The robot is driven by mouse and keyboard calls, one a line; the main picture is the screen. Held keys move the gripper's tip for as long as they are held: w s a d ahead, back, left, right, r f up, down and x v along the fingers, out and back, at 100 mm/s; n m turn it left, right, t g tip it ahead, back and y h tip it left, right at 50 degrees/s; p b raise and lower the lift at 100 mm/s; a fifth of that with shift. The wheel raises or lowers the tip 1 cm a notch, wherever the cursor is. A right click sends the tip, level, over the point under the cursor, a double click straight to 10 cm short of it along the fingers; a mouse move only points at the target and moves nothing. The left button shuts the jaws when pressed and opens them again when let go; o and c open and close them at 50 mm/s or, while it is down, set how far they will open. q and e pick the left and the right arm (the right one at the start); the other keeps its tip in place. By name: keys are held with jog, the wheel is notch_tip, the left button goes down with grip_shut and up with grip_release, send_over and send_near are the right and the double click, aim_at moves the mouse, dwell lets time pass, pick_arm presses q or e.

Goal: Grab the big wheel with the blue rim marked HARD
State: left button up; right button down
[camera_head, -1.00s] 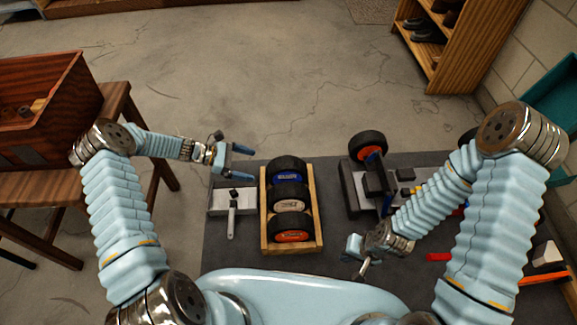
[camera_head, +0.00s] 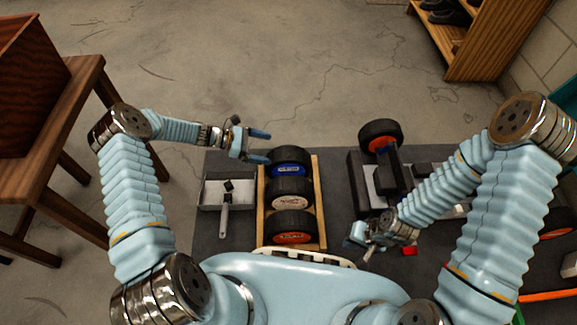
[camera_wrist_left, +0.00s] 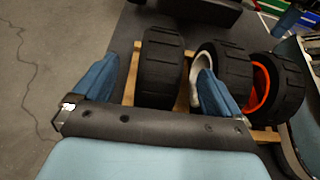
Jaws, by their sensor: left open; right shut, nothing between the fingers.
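The big black wheel with the blue rim (camera_head: 289,168) stands at the far end of a wooden rack, with its label too small to read. Its tread (camera_wrist_left: 163,66) shows in the left wrist view, its rim hidden. My left gripper (camera_head: 265,147) is open and empty, just left of and beyond this wheel in the head view. In the left wrist view its blue fingers (camera_wrist_left: 158,70) appear on either side of the wheel, apparently short of holding it. My right gripper (camera_head: 369,253) is shut and empty near the car chassis.
The rack (camera_head: 320,205) also holds a white-rimmed wheel (camera_head: 290,195) and an orange-rimmed wheel (camera_head: 291,226). A grey tray (camera_head: 210,200) with a tool lies to its left. The partly built car (camera_head: 368,185) is to its right. A wooden table (camera_head: 75,100) stands at left.

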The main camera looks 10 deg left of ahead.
aim_at(282, 151)
pick_arm(q)
jog(key=x, duration=0.3)
jog(key=shift+w+d+f, duration=0.1)
jog(key=shift+d+f, duration=0.05)
jog(key=shift+d, duration=0.15)
jog(key=b+x, duration=0.1)
jog(key=x, duration=0.4)
jog(key=shift+d, duration=0.25)
jog(key=shift+r, duration=0.25)
jog(key=c, duration=1.8)
